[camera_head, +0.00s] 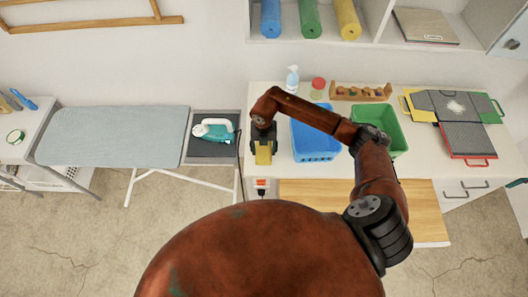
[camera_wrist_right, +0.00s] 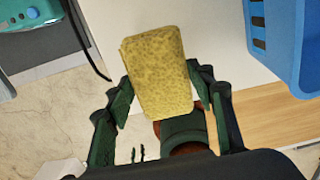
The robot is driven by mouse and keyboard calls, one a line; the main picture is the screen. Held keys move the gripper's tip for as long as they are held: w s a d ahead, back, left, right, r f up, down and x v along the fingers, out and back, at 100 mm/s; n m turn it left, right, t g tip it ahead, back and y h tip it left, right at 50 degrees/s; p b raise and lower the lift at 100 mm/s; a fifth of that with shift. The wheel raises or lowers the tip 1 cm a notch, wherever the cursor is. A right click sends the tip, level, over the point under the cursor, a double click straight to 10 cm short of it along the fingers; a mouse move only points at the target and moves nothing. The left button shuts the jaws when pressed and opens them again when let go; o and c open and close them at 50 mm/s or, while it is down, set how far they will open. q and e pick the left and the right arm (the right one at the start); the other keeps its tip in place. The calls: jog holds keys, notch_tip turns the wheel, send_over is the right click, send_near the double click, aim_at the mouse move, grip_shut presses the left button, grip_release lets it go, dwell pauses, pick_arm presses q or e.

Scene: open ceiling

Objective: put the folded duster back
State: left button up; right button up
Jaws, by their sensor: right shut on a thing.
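The folded duster is a yellow, mottled cloth block (camera_wrist_right: 160,75), also seen in the head view (camera_head: 263,155). My right gripper (camera_head: 263,140) is shut on it, with a finger on each side of the cloth in the right wrist view (camera_wrist_right: 160,95). The duster is held near the left end of the white counter (camera_head: 285,165), left of the blue basket. I cannot tell its exact height above the counter. My left gripper is not in view.
A blue basket (camera_head: 317,158) and a green bin (camera_head: 391,150) stand on the counter. Behind are a spray bottle (camera_head: 292,79) and a red-capped jar (camera_head: 318,84). An iron (camera_head: 214,130) rests left, beside the ironing board (camera_head: 110,135). Rolls (camera_head: 309,18) lie on the shelf above.

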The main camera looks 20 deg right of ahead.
aim_at(263, 150)
jog(key=f+p, duration=0.1)
jog(key=f, duration=0.2)
jog(key=shift+w, duration=0.2)
jog(key=shift+f, duration=0.25)
jog(key=shift+f, duration=0.1)
jog(key=shift+f, duration=0.1)
jog(key=o, duration=1.1)
